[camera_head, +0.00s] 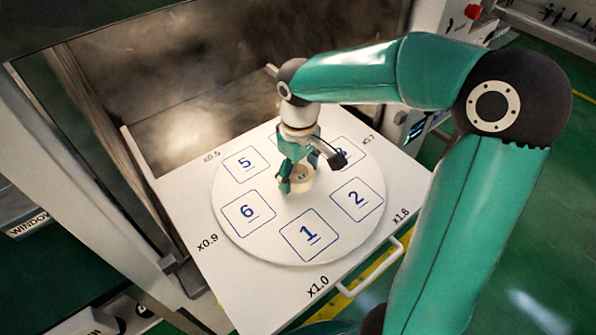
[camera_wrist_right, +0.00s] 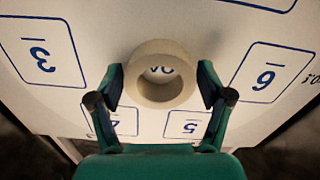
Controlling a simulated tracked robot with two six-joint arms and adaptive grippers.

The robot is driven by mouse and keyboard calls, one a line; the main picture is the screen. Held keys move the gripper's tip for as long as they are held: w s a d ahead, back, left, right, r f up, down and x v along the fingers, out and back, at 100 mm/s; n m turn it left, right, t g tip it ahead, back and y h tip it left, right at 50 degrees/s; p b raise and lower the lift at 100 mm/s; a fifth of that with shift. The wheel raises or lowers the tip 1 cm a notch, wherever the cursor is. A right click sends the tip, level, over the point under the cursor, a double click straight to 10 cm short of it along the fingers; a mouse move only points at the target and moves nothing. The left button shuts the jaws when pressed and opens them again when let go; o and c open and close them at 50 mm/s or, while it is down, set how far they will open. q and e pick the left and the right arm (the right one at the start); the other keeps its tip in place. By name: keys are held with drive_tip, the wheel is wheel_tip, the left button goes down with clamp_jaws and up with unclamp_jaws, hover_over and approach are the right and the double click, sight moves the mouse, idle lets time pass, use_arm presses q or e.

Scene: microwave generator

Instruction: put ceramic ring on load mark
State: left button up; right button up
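The ceramic ring (camera_head: 302,181) is a short cream-coloured ring at the middle of the round white plate (camera_head: 272,247). My right gripper (camera_head: 300,172) points down at it with one finger on each side. In the right wrist view the ring (camera_wrist_right: 160,94) sits between the green fingertips (camera_wrist_right: 160,85), which look in contact with both its sides. Part of some blue lettering, the central mark (camera_wrist_right: 160,70), shows through the ring's hole; the ring covers the rest. The ring looks level, and I cannot tell whether it touches the plate. My left gripper is not in view.
Numbered blue squares surround the plate's centre, such as square 1 (camera_head: 308,234) and square 6 (camera_head: 248,211). The plate lies on a white pull-out shelf (camera_head: 245,300) with a front handle (camera_head: 372,272). A metal chamber (camera_head: 215,75) stands behind it. My right arm crosses above the right side.

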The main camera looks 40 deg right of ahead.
sight(299, 172)
drive_tip(key=shift+o, duration=0.6)
drive_tip(key=shift+r, duration=0.15)
wheel_tip(299, 172, up, 8)
drive_tip(key=shift+f+p, duration=0.25)
drive_tip(key=shift+p, duration=0.2)
